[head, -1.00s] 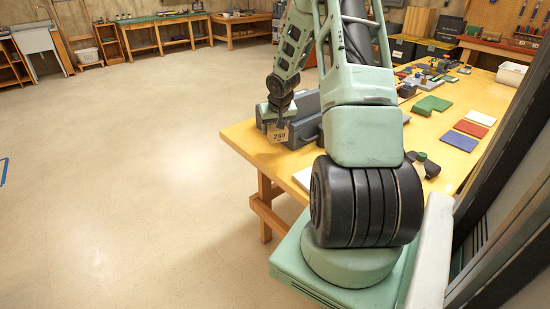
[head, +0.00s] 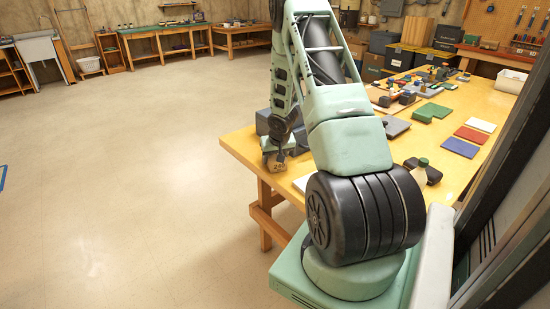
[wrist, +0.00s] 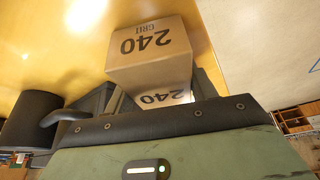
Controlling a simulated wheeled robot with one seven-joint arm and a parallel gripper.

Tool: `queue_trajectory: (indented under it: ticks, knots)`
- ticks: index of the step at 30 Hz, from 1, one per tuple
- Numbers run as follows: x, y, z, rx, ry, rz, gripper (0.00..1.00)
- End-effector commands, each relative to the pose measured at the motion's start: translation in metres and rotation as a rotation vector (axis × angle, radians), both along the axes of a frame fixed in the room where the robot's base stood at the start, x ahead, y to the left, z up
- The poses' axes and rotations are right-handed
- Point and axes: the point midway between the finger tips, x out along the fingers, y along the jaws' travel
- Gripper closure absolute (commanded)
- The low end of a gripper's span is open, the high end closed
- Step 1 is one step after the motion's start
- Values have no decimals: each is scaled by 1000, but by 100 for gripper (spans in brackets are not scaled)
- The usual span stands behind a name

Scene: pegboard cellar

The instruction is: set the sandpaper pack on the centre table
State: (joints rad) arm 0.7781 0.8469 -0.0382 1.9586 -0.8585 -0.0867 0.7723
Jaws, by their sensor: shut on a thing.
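The sandpaper pack is a tan block marked "240"; it shows large in the wrist view (wrist: 152,42) and small in the head view (head: 275,164). My gripper (head: 277,155) is shut on the pack and holds it near the left edge of the yellow wooden table (head: 235,145). In the wrist view, my gripper's fingers (wrist: 160,92) are partly hidden behind the pack and my wrist housing. I cannot tell whether the pack touches the tabletop.
A dark grey box (head: 262,122) stands behind my gripper, partly hidden by my arm. Green (head: 432,112), red (head: 471,134) and blue (head: 460,147) flat pieces lie farther right. The floor (head: 120,190) at left is open.

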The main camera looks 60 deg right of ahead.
Motion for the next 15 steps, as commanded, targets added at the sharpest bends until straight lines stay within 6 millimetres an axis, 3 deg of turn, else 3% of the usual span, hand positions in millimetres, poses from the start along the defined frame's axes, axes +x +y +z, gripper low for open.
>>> queue_trajectory:
  ticks: [2,3,5,15]
  knots:
    - [0,0,-3,0,0,0,70]
    - [0,0,-3,0,0,0,41]
    - [0,0,-3,0,0,0,24]
    - [0,0,0,0,0,0,22]
